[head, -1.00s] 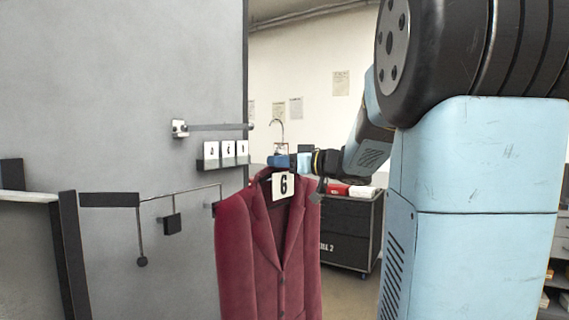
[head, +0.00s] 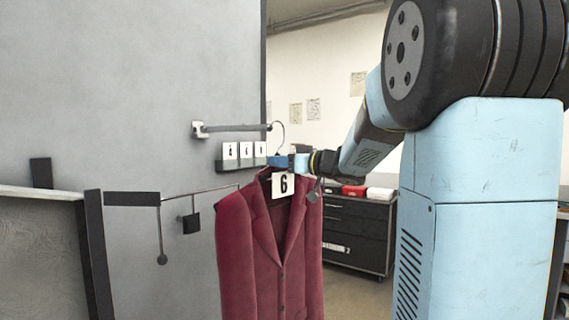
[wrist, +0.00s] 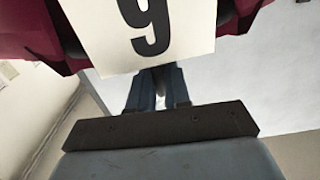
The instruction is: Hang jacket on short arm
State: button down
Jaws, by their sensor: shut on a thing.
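The dark red jacket (head: 268,245) hangs from a hanger with a thin wire hook (head: 281,136) and carries a white tag reading 6 (head: 283,186). In the wrist view the tag (wrist: 150,30) is upside down, with red cloth (wrist: 30,35) behind it. My gripper (head: 284,161) is shut on the hanger just below the hook; its blue fingers (wrist: 155,90) show in the wrist view. The short arm (head: 235,128) is a grey bar sticking out from the grey panel. Its tip meets the hook's outline in the head view; I cannot tell whether they touch.
A small rack with number cards (head: 242,152) is fixed below the bar. A thin lower rail (head: 200,189) with dark weights hangs left of the jacket. A pale-topped ledge (head: 40,192) stands at far left. A black drawer cabinet (head: 358,235) stands behind.

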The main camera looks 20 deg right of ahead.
jog(key=x, duration=0.6)
dwell(0.7)
jog(key=shift+a+f, duration=0.1)
jog(key=c, duration=1)
grip_release()
jog(key=shift+f, duration=0.1)
